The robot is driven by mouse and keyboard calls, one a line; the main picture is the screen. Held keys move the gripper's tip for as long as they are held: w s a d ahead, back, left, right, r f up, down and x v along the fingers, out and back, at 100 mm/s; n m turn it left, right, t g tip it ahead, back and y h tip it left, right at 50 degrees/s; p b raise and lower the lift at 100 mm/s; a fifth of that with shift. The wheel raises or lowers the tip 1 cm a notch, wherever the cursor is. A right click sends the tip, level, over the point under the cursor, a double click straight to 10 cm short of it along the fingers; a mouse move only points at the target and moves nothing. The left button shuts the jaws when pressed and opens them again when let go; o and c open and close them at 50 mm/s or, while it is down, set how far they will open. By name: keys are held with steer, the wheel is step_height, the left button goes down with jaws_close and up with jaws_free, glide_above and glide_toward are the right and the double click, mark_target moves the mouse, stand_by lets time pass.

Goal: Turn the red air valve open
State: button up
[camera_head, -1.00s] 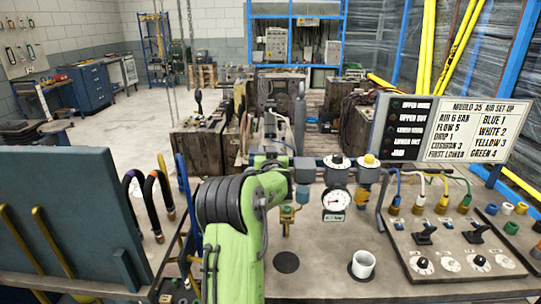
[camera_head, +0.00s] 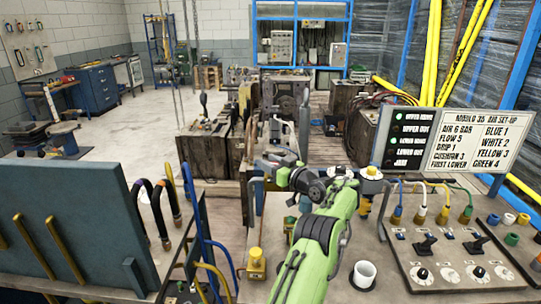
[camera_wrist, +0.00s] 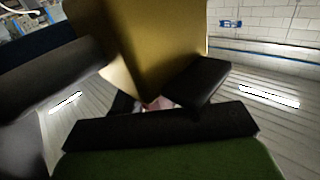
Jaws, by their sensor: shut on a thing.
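My green arm reaches forward over the bench in the head view, and my gripper (camera_head: 284,176) is at the left end of the air unit (camera_head: 340,172). Its dark jaws are small and partly hidden there. In the wrist view a brass-coloured body (camera_wrist: 150,40) fills the upper middle, close in front of my gripper (camera_wrist: 145,98). A small reddish patch of the red air valve (camera_wrist: 152,103) shows between the dark fingers, which are shut on it. Most of the valve is hidden, and its angle cannot be read.
A sign board (camera_head: 478,139) with indicator lamps stands behind the lever panel (camera_head: 455,250). A yellow button box (camera_head: 256,264) and blue and yellow pipes (camera_head: 195,215) are at the left. My arm hides the gauge.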

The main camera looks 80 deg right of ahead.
steer(key=shift+n+p, duration=0.3)
steer(key=shift+p, duration=0.2)
steer(key=o, duration=1)
steer(key=shift+c, duration=0.2)
steer(key=b+v, duration=0.3)
steer(key=v, duration=1.2)
steer(key=shift+s+y, duration=0.4)
steer(key=shift+d, duration=0.1)
